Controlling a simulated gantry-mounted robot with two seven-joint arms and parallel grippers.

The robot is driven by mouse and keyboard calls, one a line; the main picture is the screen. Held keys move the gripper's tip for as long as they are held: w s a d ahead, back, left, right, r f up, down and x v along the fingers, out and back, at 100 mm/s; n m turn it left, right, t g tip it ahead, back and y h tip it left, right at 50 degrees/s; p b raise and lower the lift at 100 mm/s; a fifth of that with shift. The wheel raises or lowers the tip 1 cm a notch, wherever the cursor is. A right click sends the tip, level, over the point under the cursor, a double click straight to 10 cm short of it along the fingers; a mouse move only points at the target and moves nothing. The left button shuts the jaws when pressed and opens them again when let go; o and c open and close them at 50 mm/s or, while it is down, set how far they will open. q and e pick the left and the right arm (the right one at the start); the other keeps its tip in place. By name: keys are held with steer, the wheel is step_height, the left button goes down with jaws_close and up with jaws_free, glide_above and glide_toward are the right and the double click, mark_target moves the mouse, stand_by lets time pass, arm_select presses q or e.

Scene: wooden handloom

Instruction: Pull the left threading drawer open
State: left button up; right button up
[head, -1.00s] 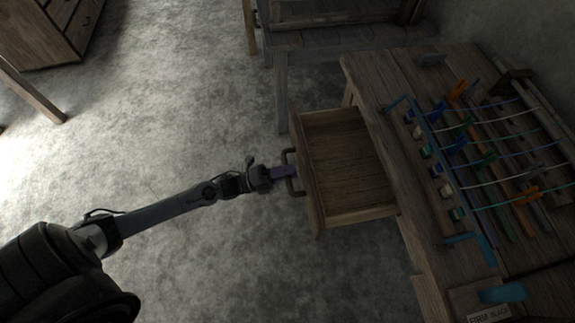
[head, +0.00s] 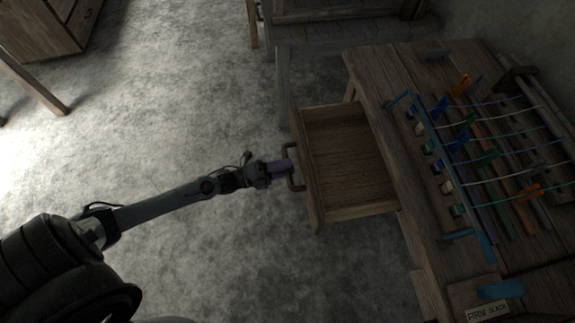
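The left threading drawer (head: 345,155) juts out to the left from the wooden loom table. It is pulled well out, empty, with its bare wooden floor in view. Its dark bar handle (head: 291,182) is on the front panel (head: 309,170). The fingertips overlap the bar in the picture. Whether they are closed on it or only beside it cannot be made out. My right gripper is not in view.
The loom table (head: 385,110) carries coloured threads, clips and a blue bar (head: 440,150). A label reading "FIRM" and "SLACK" (head: 487,311) is at its near edge. A grey bench (head: 330,60) stands behind the drawer. The concrete floor (head: 180,110) to the left is clear.

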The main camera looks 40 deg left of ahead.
arm_select(q)
steer(key=p+v, duration=0.1)
steer(key=v, duration=0.8)
steer(key=shift+s+a, duration=0.2)
steer(key=shift+s, duration=0.1)
